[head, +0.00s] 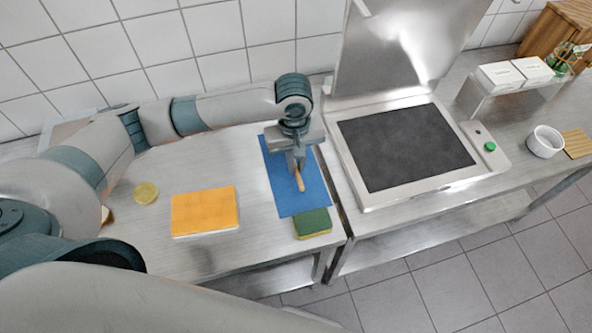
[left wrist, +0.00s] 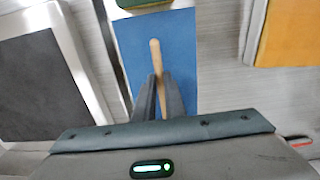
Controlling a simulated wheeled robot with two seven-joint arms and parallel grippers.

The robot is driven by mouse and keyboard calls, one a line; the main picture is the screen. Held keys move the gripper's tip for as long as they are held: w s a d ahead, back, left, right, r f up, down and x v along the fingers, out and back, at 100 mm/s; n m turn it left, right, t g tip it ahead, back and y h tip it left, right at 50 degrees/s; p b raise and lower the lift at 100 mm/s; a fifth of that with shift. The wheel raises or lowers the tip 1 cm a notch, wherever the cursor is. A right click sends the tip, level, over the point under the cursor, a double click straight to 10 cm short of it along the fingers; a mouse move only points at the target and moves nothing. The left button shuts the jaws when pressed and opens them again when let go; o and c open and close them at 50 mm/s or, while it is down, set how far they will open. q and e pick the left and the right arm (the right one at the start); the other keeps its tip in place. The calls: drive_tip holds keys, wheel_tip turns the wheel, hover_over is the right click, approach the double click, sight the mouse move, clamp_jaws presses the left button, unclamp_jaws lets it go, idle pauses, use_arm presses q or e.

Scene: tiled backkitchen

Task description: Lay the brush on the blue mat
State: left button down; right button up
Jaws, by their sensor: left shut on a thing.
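The brush (head: 299,181) shows as a thin wooden handle; the rest of it is hidden by my gripper. My left gripper (head: 297,164) is shut on the brush over the blue mat (head: 287,200). In the left wrist view the brush (left wrist: 155,58) sticks out between the fingers (left wrist: 158,98), with the blue mat (left wrist: 183,50) behind it. I cannot tell whether the brush touches the mat. My right gripper is not in view.
A green and yellow sponge (head: 313,223) lies at the mat's near edge. A dark-topped appliance (head: 405,148) with a raised metal lid (head: 395,50) stands right of the mat.

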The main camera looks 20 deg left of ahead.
sight(296, 170)
use_arm(q)
wheel_tip(296, 170, down, 4)
drive_tip(key=shift+r+p, duration=0.25)
drive_tip(key=shift+p, duration=0.45)
drive_tip(key=shift+f, duration=0.25)
drive_tip(key=c, duration=1.8)
unclamp_jaws()
